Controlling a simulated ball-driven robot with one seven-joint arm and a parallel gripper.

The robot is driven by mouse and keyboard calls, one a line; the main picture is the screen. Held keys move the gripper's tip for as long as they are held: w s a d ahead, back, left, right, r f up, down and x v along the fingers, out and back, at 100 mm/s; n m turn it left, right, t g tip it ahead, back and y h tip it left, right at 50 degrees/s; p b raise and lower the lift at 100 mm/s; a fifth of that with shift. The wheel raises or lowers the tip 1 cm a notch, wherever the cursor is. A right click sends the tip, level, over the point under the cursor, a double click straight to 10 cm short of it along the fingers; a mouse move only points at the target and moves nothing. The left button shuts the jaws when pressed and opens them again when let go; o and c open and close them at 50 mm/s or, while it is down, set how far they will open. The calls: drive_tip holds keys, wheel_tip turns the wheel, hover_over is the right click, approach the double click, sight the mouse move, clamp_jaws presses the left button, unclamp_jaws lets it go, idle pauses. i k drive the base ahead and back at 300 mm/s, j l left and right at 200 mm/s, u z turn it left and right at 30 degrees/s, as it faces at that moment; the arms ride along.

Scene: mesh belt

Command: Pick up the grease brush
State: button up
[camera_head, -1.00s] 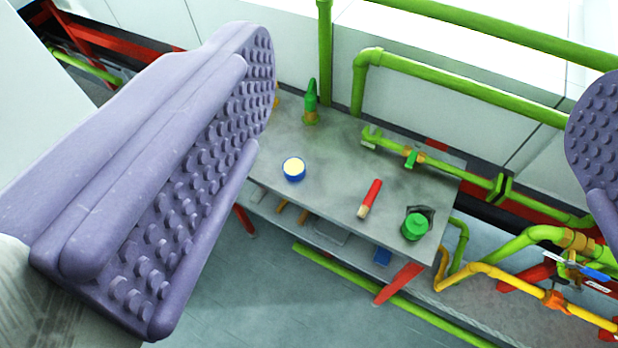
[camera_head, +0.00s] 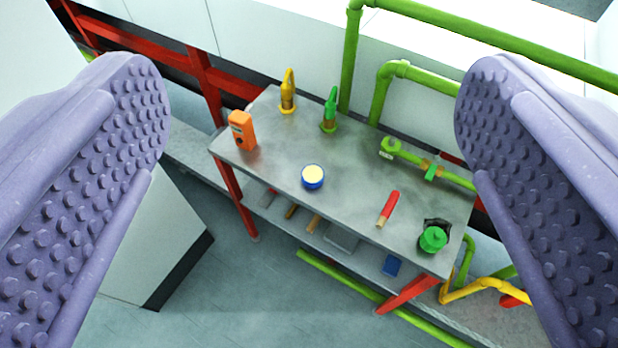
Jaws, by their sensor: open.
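The grease brush (camera_head: 389,208) has a red handle and a pale tan end. It lies on the right part of the grey metal table (camera_head: 270,178), with its tan end toward the front edge. My gripper (camera_head: 312,115) is open, its two purple studded fingers wide apart at the left and right of the view. Nothing is between the fingers at close range. The table and brush show well beyond the fingertips, and no finger touches the brush.
A blue tin with a cream top (camera_head: 313,177) stands left of the brush, and a green canister (camera_head: 432,239) to its right. An orange device (camera_head: 242,131), yellow bottle (camera_head: 288,92) and green bottle (camera_head: 330,110) stand farther back. Green pipes (camera_head: 440,177) run behind and over the table's right side.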

sight(388, 211)
drive_tip(key=z, duration=0.55)
drive_tip(key=i+j+z, duration=0.15)
drive_tip(key=i, duration=0.35)
drive_tip(key=i+j+z, duration=0.2)
drive_tip(key=i+j, duration=0.15)
drive_tip(key=i+j+z, duration=0.15)
drive_tip(key=i+j, duration=0.2)
drive_tip(key=i, duration=0.2)
